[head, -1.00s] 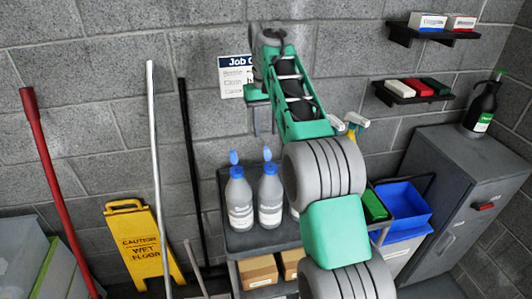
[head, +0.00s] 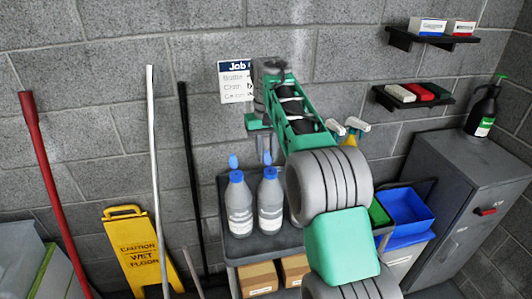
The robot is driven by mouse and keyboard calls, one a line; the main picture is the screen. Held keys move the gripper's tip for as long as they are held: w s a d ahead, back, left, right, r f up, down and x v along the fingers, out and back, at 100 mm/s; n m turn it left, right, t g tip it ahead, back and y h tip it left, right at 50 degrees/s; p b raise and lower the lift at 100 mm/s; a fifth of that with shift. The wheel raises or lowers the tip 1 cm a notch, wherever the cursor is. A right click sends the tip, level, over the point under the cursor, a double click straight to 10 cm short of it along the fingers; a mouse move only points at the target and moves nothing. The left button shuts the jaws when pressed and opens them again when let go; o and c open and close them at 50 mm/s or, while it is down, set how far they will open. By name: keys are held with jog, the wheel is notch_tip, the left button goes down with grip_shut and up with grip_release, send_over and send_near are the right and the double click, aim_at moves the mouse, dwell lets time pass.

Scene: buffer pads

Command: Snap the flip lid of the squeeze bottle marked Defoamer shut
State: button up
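Two grey squeeze bottles with blue caps stand upright on the cart's top, the left bottle (head: 239,207) and the right bottle (head: 270,207). Both flip lids stand up open: the left lid (head: 233,161) and the right lid (head: 266,158). Their white labels are too small to read, so I cannot tell which is marked Defoamer. My gripper (head: 267,150) points down just above the right bottle, its fingers close to that lid; contact cannot be told. The fingers look apart, with nothing held. My arm hides the cart top to the right of the bottles.
The dark cart (head: 255,245) carries cardboard boxes (head: 258,276) on its lower shelf. Spray bottles (head: 354,130) and a blue bin (head: 405,207) are right of my arm. A grey cabinet (head: 465,185) stands at right. Poles and a yellow wet-floor sign (head: 142,245) are at left.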

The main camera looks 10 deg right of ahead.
grip_shut()
